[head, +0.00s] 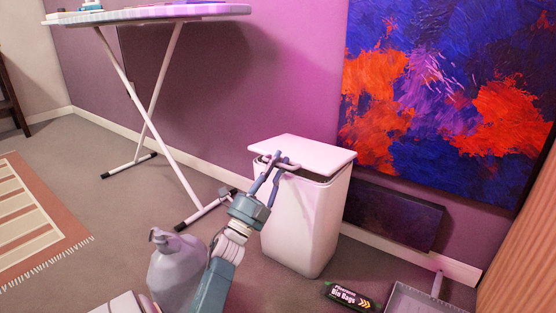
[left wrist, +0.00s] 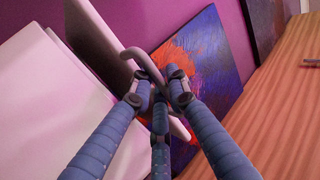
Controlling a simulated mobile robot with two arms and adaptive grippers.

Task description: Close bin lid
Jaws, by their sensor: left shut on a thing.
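The white bin (head: 305,225) stands on the carpet near the wall. Its flat white lid (head: 305,147) lies over the top, slightly raised, with a dark gap under its right front edge. My left gripper (head: 272,168) reaches up from below and is shut on the pale lid handle (head: 288,165) at the lid's front left edge. In the left wrist view the fingers (left wrist: 157,90) close around the curved handle (left wrist: 148,66), with the white bin (left wrist: 40,110) to the left. My right gripper is not in view.
A box of bin bags (head: 350,296) and a dustpan (head: 415,298) lie at the lower right. An ironing board (head: 150,14) stands behind to the left, its foot near the bin. A colourful painting (head: 450,90) is behind the bin.

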